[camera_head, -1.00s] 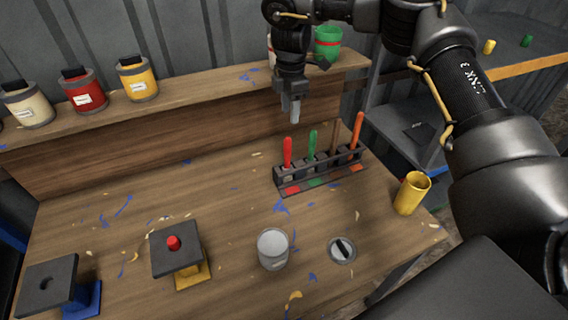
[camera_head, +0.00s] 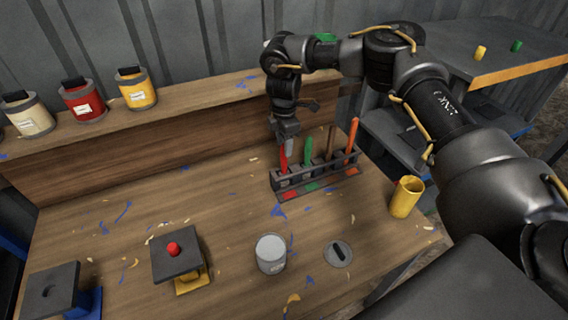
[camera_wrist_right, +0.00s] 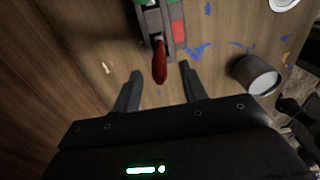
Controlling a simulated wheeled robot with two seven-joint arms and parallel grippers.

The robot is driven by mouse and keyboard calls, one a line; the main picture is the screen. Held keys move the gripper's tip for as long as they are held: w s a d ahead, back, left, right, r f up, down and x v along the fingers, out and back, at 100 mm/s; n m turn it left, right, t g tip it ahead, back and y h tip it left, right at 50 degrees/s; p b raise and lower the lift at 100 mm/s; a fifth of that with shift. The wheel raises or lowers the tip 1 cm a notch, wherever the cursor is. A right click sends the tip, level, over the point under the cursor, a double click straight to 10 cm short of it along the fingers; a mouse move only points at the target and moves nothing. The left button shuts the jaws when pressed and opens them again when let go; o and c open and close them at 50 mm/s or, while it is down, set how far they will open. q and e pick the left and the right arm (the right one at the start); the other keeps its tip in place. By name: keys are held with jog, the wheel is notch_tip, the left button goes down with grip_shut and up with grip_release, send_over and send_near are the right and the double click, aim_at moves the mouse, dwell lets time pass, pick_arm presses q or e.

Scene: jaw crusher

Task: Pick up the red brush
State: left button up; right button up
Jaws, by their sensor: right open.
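The red brush (camera_head: 283,158) stands handle-up in the left slot of the dark brush rack (camera_head: 318,178), at the slot marked red. My right gripper (camera_head: 287,146) is right at the top of its handle in the head view. In the right wrist view the red handle (camera_wrist_right: 159,66) points up between the two open fingers of the right gripper (camera_wrist_right: 158,80), with gaps on both sides. The gripper is open and holds nothing. My left gripper is not in view.
A green brush (camera_head: 308,150) and an orange brush (camera_head: 351,137) stand beside it in the rack. A yellow cup (camera_head: 406,197) is at the right, a grey can (camera_head: 270,253) in front. Paint cans line the back shelf (camera_head: 185,108).

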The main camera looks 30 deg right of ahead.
jog(key=shift+f, duration=0.75)
jog(key=shift+c, duration=0.4)
grip_shut()
jog(key=shift+r, duration=0.1)
